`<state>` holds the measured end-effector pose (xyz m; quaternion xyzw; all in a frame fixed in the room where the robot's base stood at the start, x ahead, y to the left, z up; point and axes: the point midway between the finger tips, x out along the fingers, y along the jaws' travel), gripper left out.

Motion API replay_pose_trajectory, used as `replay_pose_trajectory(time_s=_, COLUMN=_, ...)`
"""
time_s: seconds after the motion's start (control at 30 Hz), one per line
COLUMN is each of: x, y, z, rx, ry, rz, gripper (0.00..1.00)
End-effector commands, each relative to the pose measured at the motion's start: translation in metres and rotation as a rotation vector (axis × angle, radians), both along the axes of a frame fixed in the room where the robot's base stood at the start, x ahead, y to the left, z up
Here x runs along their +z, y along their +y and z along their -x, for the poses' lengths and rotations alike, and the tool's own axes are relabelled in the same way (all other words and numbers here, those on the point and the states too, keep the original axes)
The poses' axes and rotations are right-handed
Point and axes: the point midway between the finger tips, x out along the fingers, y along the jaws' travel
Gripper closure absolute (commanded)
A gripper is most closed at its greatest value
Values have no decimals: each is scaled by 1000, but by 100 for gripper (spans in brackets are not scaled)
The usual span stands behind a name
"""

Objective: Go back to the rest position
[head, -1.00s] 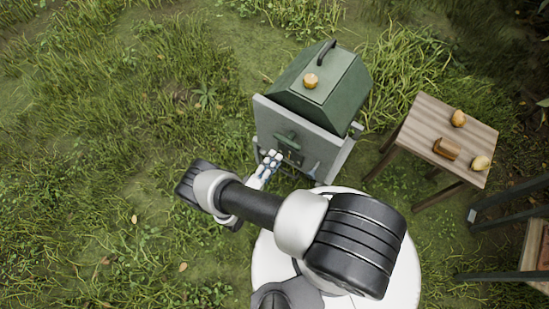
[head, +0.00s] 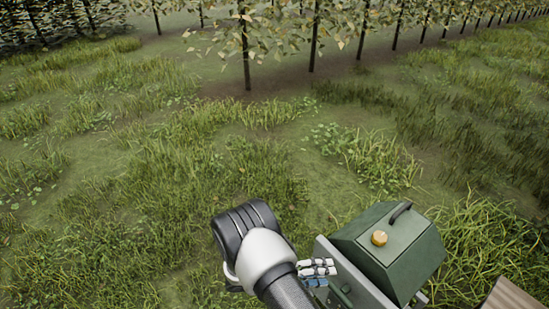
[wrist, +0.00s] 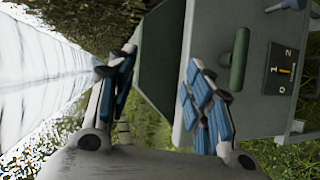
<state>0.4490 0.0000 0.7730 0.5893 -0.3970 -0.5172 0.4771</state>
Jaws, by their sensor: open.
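My gripper (head: 318,270) is open and empty, beside the pale front panel of a green machine (head: 395,248). In the wrist view the two fingers of my gripper (wrist: 158,75) stand wide apart with nothing between them. The right finger overlaps the machine's panel (wrist: 215,35) in the picture; whether it touches is unclear. A green lever handle (wrist: 239,58) and a dark dial plate (wrist: 281,70) marked 0 and 2, with a yellow pointer, show to the right of the fingers.
A round yellow-orange thing (head: 379,238) and a black carry handle (head: 399,212) sit on the machine's sloped top. A wooden table corner (head: 510,295) shows at the lower right. Open grass (head: 120,220) lies to the left, and a row of trees (head: 314,40) stands behind.

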Motion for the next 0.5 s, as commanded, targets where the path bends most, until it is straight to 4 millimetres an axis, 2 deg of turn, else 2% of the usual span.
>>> replay_pose_trajectory(time_s=0.03, x=27, y=-2, z=-3, rx=-49, ry=7, rz=-46, gripper=53)
replay_pose_trajectory(time_s=0.1, x=56, y=-6, z=-2, rx=-107, ry=33, rz=-107, gripper=53)
replay_pose_trajectory(time_s=0.27, x=120, y=-16, z=10, rx=-213, ry=78, rz=-266, gripper=53)
replay_pose_trajectory(time_s=0.5, x=204, y=-28, z=46, rx=-296, ry=108, rz=-541, gripper=53)
